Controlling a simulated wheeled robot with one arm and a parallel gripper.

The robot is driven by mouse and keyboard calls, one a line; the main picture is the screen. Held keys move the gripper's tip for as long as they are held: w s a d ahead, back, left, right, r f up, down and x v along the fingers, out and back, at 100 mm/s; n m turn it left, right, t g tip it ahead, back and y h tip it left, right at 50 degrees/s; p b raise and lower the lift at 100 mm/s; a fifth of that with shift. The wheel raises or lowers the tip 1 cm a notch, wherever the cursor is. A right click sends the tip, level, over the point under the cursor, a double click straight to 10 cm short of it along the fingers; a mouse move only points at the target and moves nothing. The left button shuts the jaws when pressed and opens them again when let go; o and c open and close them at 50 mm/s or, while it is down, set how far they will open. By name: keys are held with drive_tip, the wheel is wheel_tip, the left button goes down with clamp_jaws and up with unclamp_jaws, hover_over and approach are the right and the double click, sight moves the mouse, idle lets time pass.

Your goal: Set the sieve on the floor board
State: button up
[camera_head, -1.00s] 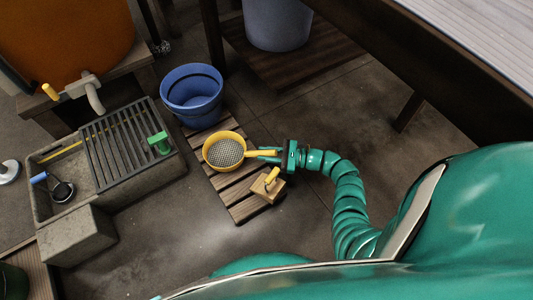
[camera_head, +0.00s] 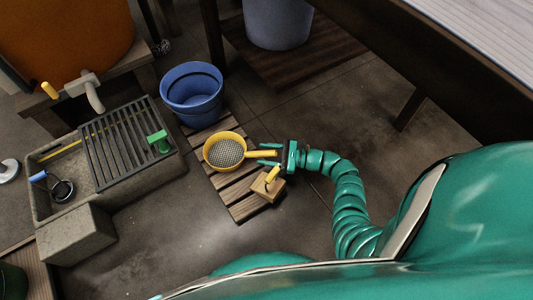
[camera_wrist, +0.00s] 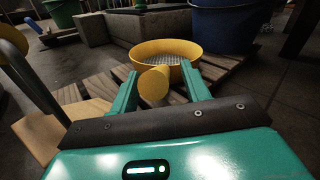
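The yellow sieve (camera_head: 225,151) with a grey mesh rests on the slatted wooden floor board (camera_head: 246,208), mesh level, its handle pointing right toward my gripper. The sieve also shows in the wrist view (camera_wrist: 167,53), on the slats with its handle end toward me. My gripper (camera_head: 264,154) is open, one finger on each side of the handle. In the wrist view my gripper (camera_wrist: 160,80) shows gaps between both fingers and the handle. The underside of the sieve is hidden.
A wooden block with a yellow grip (camera_head: 267,187) sits on the board close below the handle. A blue bucket (camera_head: 192,93) stands at the board's far end. A stone sink (camera_head: 120,190) with a rack is at left. The table (camera_head: 440,70) overhangs at upper right.

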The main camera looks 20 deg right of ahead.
drive_tip(key=shift+d, duration=0.15)
drive_tip(key=p+v, duration=0.1)
drive_tip(key=v, duration=1.5)
drive_tip(key=shift+f, duration=0.15)
drive_tip(key=shift+s+d, duration=0.3)
drive_tip(key=shift+d, duration=0.2)
